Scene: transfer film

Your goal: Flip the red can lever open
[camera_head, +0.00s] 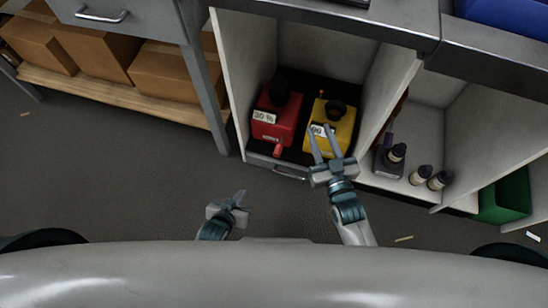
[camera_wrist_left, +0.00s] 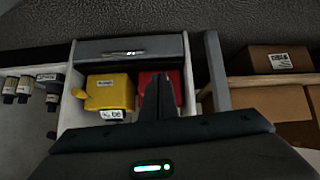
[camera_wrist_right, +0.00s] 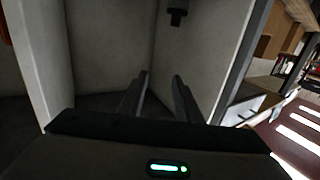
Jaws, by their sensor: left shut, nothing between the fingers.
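The red can (camera_head: 274,112) stands upright in an open cabinet compartment, with a "30 %" label and a black cap. Its small red lever (camera_head: 278,150) sticks out at the lower front. In the left wrist view the red can (camera_wrist_left: 173,83) is partly hidden behind my fingers, and I cannot make out its lever. My left gripper (camera_head: 239,198) is shut and empty, in front of the cabinet and apart from the red can. My right gripper (camera_head: 322,132) has its fingers apart, overlapping the yellow can in the head view; I cannot tell whether it touches.
The yellow can (camera_head: 343,128) stands right of the red one. Small dark bottles (camera_head: 419,175) and a green bin (camera_head: 505,198) are further right. Cardboard boxes (camera_head: 95,50) fill a shelf at left. Open floor (camera_head: 120,170) lies at the left front.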

